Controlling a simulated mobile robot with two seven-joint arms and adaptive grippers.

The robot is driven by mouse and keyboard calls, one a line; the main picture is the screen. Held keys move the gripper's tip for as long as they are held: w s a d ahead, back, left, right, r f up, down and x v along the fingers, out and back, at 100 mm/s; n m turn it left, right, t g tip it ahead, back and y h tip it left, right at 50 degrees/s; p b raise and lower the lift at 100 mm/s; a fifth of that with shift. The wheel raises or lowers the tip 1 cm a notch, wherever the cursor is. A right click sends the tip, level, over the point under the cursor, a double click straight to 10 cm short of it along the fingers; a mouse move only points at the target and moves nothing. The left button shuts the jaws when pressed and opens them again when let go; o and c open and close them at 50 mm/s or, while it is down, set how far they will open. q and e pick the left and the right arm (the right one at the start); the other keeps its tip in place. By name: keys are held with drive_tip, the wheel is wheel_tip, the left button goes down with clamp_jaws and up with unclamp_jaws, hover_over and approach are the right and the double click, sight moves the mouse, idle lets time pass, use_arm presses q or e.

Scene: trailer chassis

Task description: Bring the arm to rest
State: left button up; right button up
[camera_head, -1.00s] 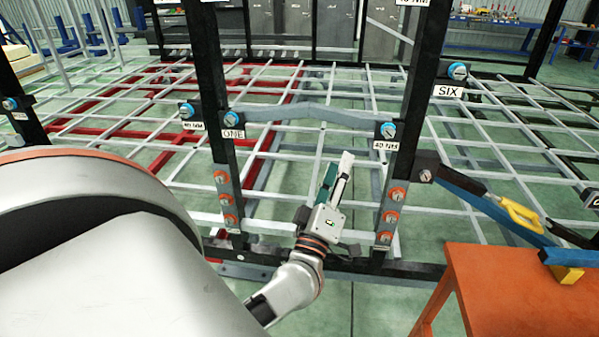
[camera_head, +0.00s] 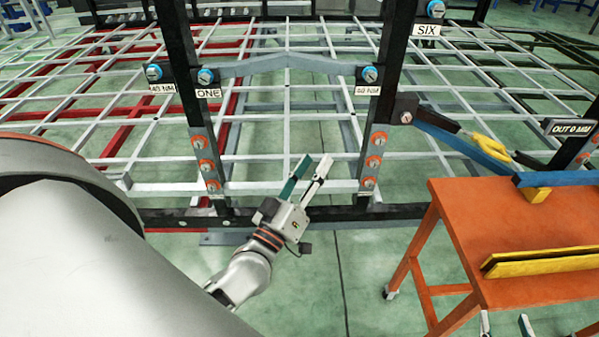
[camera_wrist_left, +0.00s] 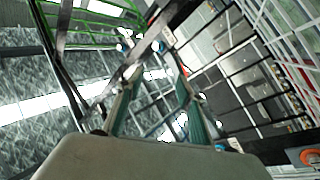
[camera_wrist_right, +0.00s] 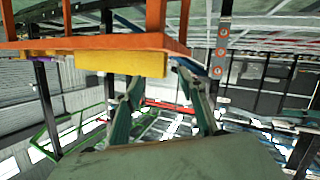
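My left arm comes in from the left, and its gripper (camera_head: 316,160) is held up in front of the chassis frame. Its two fingers are apart with nothing between them, also in the left wrist view (camera_wrist_left: 155,78). My right gripper (camera_head: 505,321) shows only as two separated fingertips at the bottom right edge, in front of the orange table. In the right wrist view its fingers (camera_wrist_right: 160,82) are open and empty, below a yellow piece (camera_wrist_right: 122,63) at the orange tabletop. Most of the right arm is hidden from the head view.
The orange table (camera_head: 455,215) stands at the right, carrying a yellow bar (camera_head: 540,262) and a blue bar (camera_head: 555,178). Black upright posts (camera_head: 395,65) with blue and orange knobs stand ahead. A blue bar with a yellow handle (camera_head: 490,148) slants off the right post. Green floor (camera_head: 330,270) is clear between.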

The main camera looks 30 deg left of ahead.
use_arm(q)
drive_tip(key=shift+s+d+f, duration=0.1)
drive_tip(key=shift+s+f, duration=0.15)
drive_tip(key=shift+f, duration=0.15)
